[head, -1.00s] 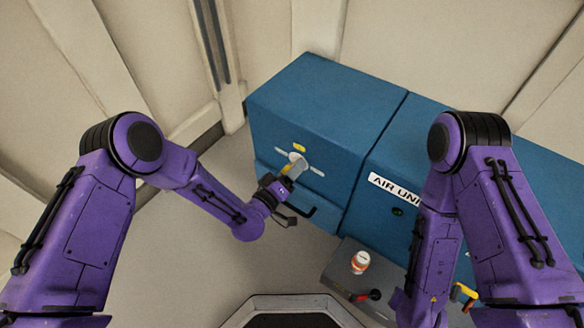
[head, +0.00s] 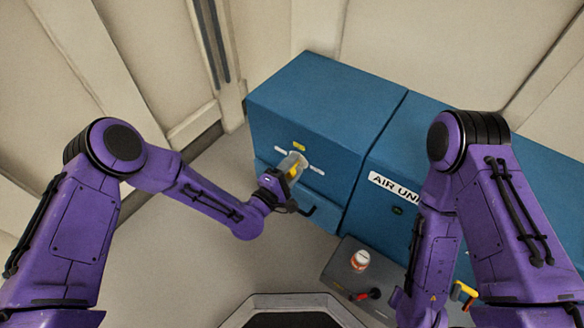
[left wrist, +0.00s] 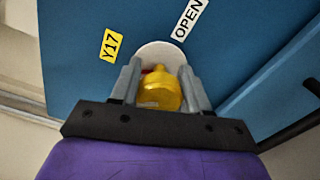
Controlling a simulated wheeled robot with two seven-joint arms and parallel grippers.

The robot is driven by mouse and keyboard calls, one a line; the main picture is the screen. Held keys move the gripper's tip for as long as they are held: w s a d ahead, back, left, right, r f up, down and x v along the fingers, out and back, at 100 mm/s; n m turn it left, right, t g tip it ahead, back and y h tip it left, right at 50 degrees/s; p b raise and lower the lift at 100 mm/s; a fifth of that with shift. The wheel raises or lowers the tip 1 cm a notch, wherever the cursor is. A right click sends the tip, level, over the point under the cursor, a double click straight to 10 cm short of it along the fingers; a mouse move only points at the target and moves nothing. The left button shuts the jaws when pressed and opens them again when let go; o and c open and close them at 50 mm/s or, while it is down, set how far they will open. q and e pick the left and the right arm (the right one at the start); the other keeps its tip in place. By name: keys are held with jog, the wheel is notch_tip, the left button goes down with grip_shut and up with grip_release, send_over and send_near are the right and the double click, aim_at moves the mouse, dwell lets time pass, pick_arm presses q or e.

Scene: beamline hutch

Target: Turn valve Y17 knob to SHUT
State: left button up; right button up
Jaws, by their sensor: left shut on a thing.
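The yellow valve knob (left wrist: 160,95) sits in front of a round white plate (left wrist: 160,55) on the blue cabinet. My left gripper (left wrist: 158,88) is shut on it, one grey finger on each side. In the left wrist view the yellow label Y17 (left wrist: 110,45) is left of the plate and the white label OPEN (left wrist: 189,19) is at its upper right. In the head view my left gripper (head: 291,168) covers much of the knob, between two white labels too small to read. I cannot tell where the knob points. My right gripper is not visible.
A black handle (head: 305,210) sticks out of the cabinet below my left gripper. The blue air unit (head: 470,180) adjoins at right. A grey surface (head: 335,268) in front holds a white and orange jar (head: 360,260) and a red and black item (head: 367,294).

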pick_arm(q)
jog(key=n, duration=0.3)
jog(key=shift+s+f+n+b, duration=0.2)
jog(key=shift+n+b, duration=0.1)
jog(key=shift+n, duration=0.1)
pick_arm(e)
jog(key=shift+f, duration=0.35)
pick_arm(q)
jog(key=n+b, duration=0.1)
jog(key=n, duration=0.3)
jog(key=shift+r, duration=0.1)
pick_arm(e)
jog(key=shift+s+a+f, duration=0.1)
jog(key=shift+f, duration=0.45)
pick_arm(q)
jog(key=shift+w+r+n+b, duration=0.15)
jog(key=shift+n+b, duration=0.45)
jog(key=shift+n, duration=1.3)
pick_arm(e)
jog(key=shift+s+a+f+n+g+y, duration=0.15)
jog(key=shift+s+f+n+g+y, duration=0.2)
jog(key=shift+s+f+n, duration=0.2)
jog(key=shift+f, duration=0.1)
pick_arm(q)
jog(key=o, duration=1)
jog(key=shift+r, duration=0.1)
jog(key=shift+a, duration=0.1)
